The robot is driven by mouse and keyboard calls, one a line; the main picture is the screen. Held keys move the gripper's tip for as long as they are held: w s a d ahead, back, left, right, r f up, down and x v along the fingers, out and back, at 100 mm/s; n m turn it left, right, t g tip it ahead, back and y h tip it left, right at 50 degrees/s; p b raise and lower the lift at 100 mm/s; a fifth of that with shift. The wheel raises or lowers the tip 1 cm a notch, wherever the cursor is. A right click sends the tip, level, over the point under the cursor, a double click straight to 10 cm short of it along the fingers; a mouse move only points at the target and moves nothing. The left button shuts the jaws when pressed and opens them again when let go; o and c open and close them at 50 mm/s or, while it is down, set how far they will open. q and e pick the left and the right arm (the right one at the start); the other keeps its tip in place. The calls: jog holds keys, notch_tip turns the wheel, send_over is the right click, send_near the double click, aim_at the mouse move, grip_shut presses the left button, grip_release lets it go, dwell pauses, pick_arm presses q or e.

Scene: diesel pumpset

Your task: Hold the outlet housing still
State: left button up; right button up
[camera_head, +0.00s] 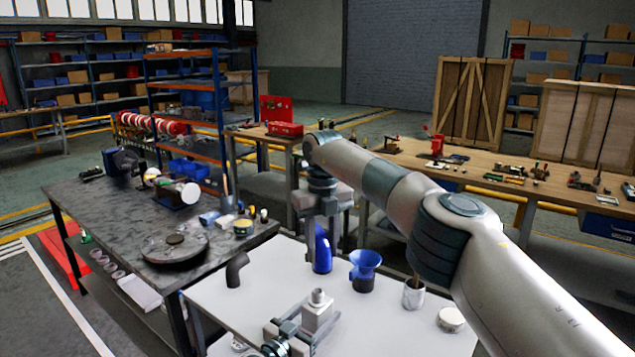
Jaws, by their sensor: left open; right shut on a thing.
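A light grey block with a round neck on top, which looks like the outlet housing (318,314), stands upright on the white tabletop (395,335). My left gripper (308,328) is low at the bottom edge, open, with its fingers around or beside the block; contact cannot be told. My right arm comes in from the right, and its gripper (322,228) points down above the back of the white table. It is shut on a tall blue object (322,255), whose top is partly hidden by the fingers.
A dark elbow pipe (236,270) stands left of the housing. A blue funnel (366,268), a cup with a stick (413,295) and a round tin (451,319) stand to the right. A dark workbench (110,220) with a round plate adjoins at left.

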pick_arm(q)
jog(key=shift+a, duration=0.1)
jog(key=shift+v, duration=0.8)
jog(key=v, duration=1)
jog(key=shift+s, duration=0.15)
jog(key=shift+s+a, duration=0.1)
